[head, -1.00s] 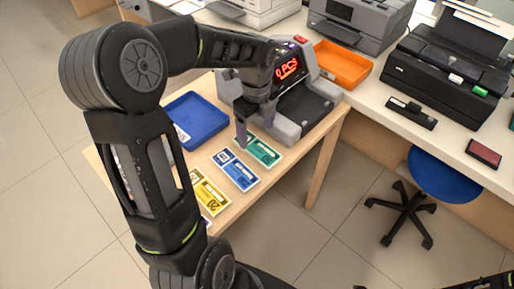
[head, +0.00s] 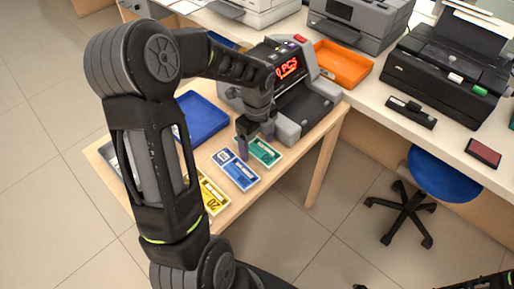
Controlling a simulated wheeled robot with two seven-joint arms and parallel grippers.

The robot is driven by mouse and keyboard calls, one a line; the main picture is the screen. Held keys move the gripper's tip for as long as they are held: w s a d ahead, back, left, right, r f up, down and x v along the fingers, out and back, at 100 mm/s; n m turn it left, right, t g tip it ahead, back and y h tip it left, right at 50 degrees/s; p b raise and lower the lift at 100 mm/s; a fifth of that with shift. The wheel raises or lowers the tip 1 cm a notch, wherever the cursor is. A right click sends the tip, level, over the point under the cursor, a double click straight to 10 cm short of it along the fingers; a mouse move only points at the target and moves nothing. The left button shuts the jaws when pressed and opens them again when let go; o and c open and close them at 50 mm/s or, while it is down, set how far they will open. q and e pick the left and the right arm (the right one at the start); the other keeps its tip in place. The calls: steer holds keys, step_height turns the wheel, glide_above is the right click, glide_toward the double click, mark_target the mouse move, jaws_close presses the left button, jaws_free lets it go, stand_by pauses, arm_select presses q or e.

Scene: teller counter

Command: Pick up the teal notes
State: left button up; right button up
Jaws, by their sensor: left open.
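The teal notes (head: 264,152) lie flat on the wooden table in front of the counting machine, the rightmost of a row of note stacks. My left gripper (head: 243,150) points down just left of the teal notes, over the gap near the blue notes (head: 236,170). It is open and holds nothing that I can see. Its fingers hide a small part of the table and the notes' left edge. My right gripper does not show; only a bit of dark arm is at the bottom right.
Yellow notes (head: 213,195) lie left of the blue ones, partly behind my arm. A blue tray (head: 205,118) is behind them. The counting machine (head: 301,108) with a red display stands close behind the teal notes. An orange tray (head: 343,64) and printers stand on the counter.

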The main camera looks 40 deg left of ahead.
mark_target(257, 147)
arm_select(q)
steer(key=shift+c, duration=0.2)
stand_by(0.3)
steer(key=c, duration=1.5)
steer(key=shift+r, duration=0.1)
step_height(257, 147, up, 10)
steer(key=shift+f, duration=0.1)
